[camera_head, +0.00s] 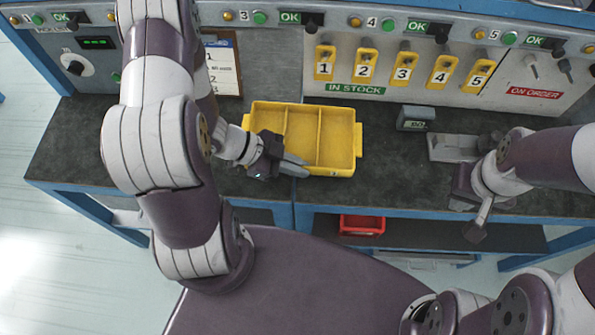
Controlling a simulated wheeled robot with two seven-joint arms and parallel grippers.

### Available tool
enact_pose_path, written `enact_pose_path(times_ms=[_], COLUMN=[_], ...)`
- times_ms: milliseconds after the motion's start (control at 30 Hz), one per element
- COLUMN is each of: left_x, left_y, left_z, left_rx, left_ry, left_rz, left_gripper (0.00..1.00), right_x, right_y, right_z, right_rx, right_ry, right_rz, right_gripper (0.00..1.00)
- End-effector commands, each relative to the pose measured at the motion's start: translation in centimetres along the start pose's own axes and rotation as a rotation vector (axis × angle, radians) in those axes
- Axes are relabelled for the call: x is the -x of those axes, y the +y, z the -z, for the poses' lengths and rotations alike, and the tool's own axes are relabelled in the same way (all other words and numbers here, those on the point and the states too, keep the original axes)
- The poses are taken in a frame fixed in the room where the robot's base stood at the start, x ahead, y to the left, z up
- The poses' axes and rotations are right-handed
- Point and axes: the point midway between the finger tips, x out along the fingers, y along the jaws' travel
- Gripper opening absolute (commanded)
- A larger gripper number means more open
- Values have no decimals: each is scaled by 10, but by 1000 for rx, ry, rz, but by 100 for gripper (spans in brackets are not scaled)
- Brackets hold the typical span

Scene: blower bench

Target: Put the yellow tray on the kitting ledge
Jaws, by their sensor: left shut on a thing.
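The yellow tray (335,150) has dividers and empty compartments. It is level, on or just above the dark bench top, left of centre. My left gripper (292,165) is at the tray's front left and is shut on its near wall; the fingers partly cover that wall. My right gripper (474,215) is over the bench's front edge at the right, well apart from the tray; its finger opening is not clear. No surface is labelled as the kitting ledge, so I cannot tell which one it is.
The bench top (385,180) is clear just right of the tray. A small grey box (415,118) and a metal fixture (450,147) stand further right. A red bin (362,224) is below the front edge. Yellow numbered tags (403,67) hang on the back panel (300,45). A clipboard (222,68) leans behind.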

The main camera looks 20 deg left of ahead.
Motion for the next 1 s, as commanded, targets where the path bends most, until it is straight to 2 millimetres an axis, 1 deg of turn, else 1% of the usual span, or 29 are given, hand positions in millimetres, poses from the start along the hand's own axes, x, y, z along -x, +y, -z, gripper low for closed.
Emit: enact_pose_path(times_ms=[67,267,600,633,667,700,1000], left_x=[-1,-21,-23,-23,-23,-23,-21], left_y=[0,3,3,3,3,3,3], left_z=[-6,-34,-38,-37,-37,-37,-35], left_rx=[0,2,-1,-1,-1,-1,-1], left_ry=[1,2,0,0,0,0,0], left_rz=[0,-1,0,0,0,0,0], left_gripper=[0,0,0,18,28,34,34], right_x=[-2,-11,-11,-10,-10,-10,-9], right_y=[0,0,0,0,0,0,0], right_z=[0,-1,-1,-1,-1,-1,-1], right_rx=[0,0,0,0,0,0,0], right_ry=[0,0,0,0,0,0,0], right_rz=[0,0,0,0,0,0,0], right_gripper=[0,0,0,0,0,0,0])
